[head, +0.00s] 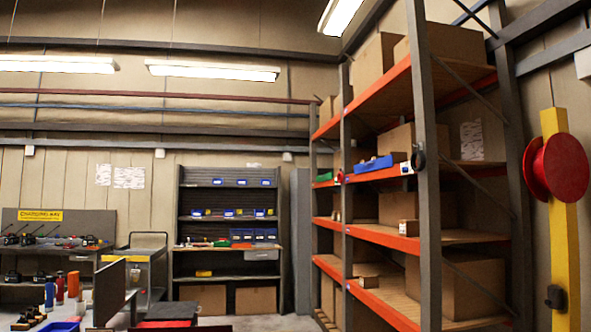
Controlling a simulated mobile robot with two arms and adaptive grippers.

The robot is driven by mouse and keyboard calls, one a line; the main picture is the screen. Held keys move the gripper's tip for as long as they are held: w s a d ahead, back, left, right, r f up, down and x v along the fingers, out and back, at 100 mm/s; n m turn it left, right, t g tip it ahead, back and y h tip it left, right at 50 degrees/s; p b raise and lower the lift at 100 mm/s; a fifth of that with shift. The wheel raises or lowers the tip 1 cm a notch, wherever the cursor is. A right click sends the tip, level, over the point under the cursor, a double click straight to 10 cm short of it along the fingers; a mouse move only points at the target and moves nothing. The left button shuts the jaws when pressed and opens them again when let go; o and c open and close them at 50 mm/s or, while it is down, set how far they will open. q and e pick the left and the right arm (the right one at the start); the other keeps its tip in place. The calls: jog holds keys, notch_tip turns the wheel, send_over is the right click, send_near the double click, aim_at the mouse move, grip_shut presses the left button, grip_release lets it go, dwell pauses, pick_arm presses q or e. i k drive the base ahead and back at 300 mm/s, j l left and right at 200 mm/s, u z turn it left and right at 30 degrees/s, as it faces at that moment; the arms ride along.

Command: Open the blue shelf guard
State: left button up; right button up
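I cannot make out a blue shelf guard for certain. A tall rack with orange beams (381,236) and grey posts stands at the right. A blue object (374,164), which looks like a bin, sits at the front edge of one of its upper shelves. A dark grey shelf unit (178,236) stands against the back wall and holds several blue bins (241,235). Neither of my grippers is in view.
Brown boxes (474,288) fill much of the rack. A yellow post with a red reel (556,167) is at the far right. A workbench (84,222) with tools and a cart (147,252) stand at the left. Bottles and a dark panel (109,291) are low in front.

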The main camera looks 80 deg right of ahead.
aim_at(380, 164)
jog(key=z, duration=3.25)
